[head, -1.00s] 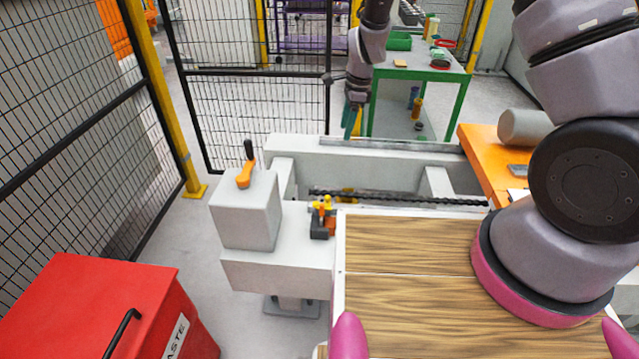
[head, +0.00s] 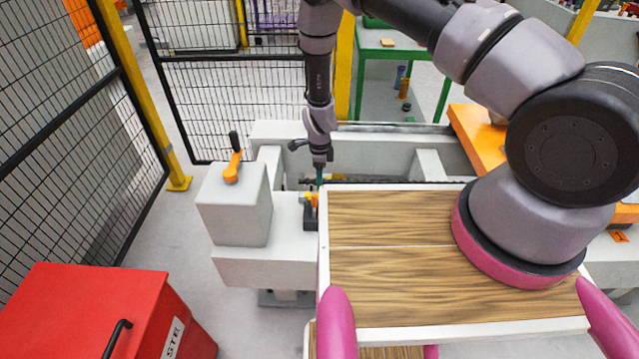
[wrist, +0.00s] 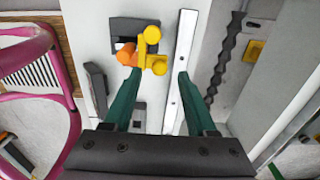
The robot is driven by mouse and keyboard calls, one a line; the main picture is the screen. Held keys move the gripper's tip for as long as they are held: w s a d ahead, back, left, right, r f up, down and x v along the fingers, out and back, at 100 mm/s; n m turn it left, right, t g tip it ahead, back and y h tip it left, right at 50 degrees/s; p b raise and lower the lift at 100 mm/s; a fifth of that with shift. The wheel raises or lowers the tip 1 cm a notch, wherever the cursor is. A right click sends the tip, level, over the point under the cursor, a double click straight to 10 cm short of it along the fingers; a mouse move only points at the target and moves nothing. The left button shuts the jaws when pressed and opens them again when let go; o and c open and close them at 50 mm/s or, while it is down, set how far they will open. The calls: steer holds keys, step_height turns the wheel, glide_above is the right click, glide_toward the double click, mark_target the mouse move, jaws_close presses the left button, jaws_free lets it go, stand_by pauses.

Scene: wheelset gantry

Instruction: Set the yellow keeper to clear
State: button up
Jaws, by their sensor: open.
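The yellow keeper (wrist: 153,36) shows in the wrist view as a small yellow part with round ends, beside an orange piece (wrist: 127,54) on a dark mount (wrist: 127,28). In the head view the keeper area (head: 309,199) is a small orange and yellow fitting on the white frame, partly hidden by my wooden top. My gripper (wrist: 153,80) has two green fingers, spread apart with nothing between them in its grip. The keeper lies just beyond the left finger's tip and toward the gap. In the head view my gripper (head: 319,178) points down just above the fitting.
A grey block with an orange-and-black lever (head: 233,165) stands left of the fitting. A dark twisted bar (wrist: 226,57) runs beside a light rail (wrist: 182,60). A red waste bin (head: 95,310) is front left. Mesh fencing (head: 230,90) stands behind.

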steer(key=shift+f, duration=1.3)
jaws_close()
